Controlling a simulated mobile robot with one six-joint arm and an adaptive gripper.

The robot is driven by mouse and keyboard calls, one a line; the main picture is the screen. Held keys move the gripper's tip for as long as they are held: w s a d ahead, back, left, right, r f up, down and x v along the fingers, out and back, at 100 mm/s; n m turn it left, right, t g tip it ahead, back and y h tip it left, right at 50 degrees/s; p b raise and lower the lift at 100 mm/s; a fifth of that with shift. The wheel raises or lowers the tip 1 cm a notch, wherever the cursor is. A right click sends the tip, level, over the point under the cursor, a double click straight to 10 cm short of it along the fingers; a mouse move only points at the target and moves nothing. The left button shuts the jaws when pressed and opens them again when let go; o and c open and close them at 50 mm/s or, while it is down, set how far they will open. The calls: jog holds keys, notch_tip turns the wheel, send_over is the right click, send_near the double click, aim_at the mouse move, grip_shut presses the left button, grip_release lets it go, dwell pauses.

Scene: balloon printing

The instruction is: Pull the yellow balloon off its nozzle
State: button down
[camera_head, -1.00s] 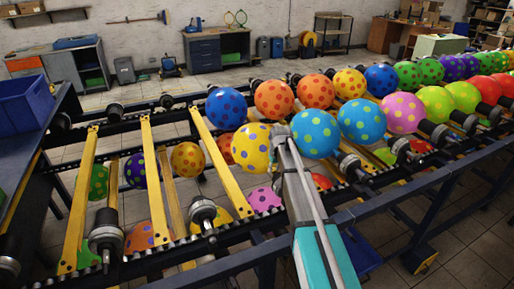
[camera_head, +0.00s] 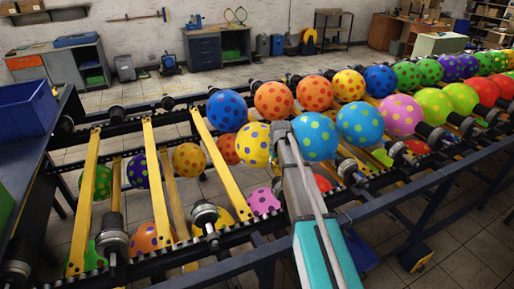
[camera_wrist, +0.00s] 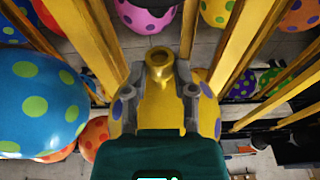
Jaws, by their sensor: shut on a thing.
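The yellow balloon with blue-purple dots (camera_head: 254,144) is round and inflated, in the middle of the head view beside the blue balloon with green dots (camera_head: 315,136). My gripper (camera_head: 279,130) reaches it from the front right. In the wrist view my gripper (camera_wrist: 160,88) is shut around the yellow balloon's neck (camera_wrist: 159,82), one finger on each side. The neck's open ring end shows, with no nozzle in it. Much of the balloon is hidden behind my gripper there. A bare nozzle (camera_head: 206,214) stands on the conveyor's front rail to the left.
Several dotted balloons line the conveyor to the right, such as a pink one (camera_head: 400,114). A dark blue one (camera_head: 227,110) is just behind left. Yellow bars (camera_head: 156,180) cross the conveyor at left. A blue bin (camera_head: 28,106) sits on the left bench.

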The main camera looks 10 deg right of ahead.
notch_tip(320, 180, up, 12)
jog(key=p, duration=1.1)
